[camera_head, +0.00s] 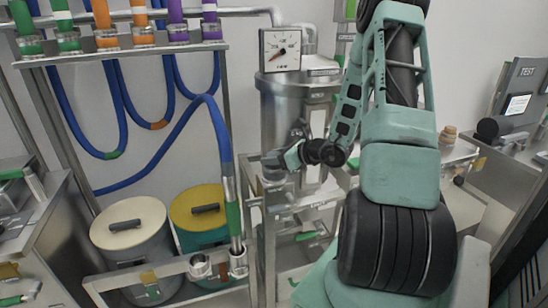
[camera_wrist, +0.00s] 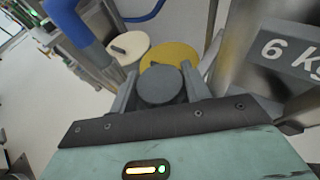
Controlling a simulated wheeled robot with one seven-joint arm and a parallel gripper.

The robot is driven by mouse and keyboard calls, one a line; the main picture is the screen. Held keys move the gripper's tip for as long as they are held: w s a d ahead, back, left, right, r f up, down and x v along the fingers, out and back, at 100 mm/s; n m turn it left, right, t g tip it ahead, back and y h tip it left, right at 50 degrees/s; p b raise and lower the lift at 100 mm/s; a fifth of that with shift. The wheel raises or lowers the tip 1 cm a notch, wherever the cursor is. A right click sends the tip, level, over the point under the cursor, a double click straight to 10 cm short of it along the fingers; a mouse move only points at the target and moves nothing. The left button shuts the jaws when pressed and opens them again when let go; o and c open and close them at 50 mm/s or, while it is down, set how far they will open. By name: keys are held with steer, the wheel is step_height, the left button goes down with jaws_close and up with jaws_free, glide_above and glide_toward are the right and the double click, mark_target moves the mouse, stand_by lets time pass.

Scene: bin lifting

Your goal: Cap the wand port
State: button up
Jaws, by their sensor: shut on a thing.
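My gripper (camera_wrist: 160,92) is shut on a round dark-grey cap (camera_wrist: 160,84), which sits between the two fingers in the wrist view. In the head view my gripper (camera_head: 272,165) is in front of the steel vessel (camera_head: 285,115); the cap is too small there to make out clearly. The wand (camera_head: 233,212), with a metal and green end on a blue hose, stands upright in a holder at the front rail, below and left of my gripper. An open round metal fitting (camera_head: 200,265) sits beside it. I cannot tell which fitting is the wand port.
Two drums, one with a cream lid (camera_head: 128,222) and one with a yellow lid (camera_head: 198,207), stand behind the front rail (camera_head: 150,272). A gauge (camera_head: 280,49) tops the vessel. Blue hoses (camera_head: 118,110) hang at the left. A "6 kg" block (camera_wrist: 290,55) is close at right in the wrist view.

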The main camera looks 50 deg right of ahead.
steer(key=shift+f, duration=0.1)
stand_by(0.3)
steer(key=o, duration=1.2)
steer(key=shift+o, duration=0.2)
steer(key=b+v, duration=0.2)
steer(key=v, duration=1.5)
steer(key=shift+s, duration=0.25)
steer(key=shift+a, duration=0.1)
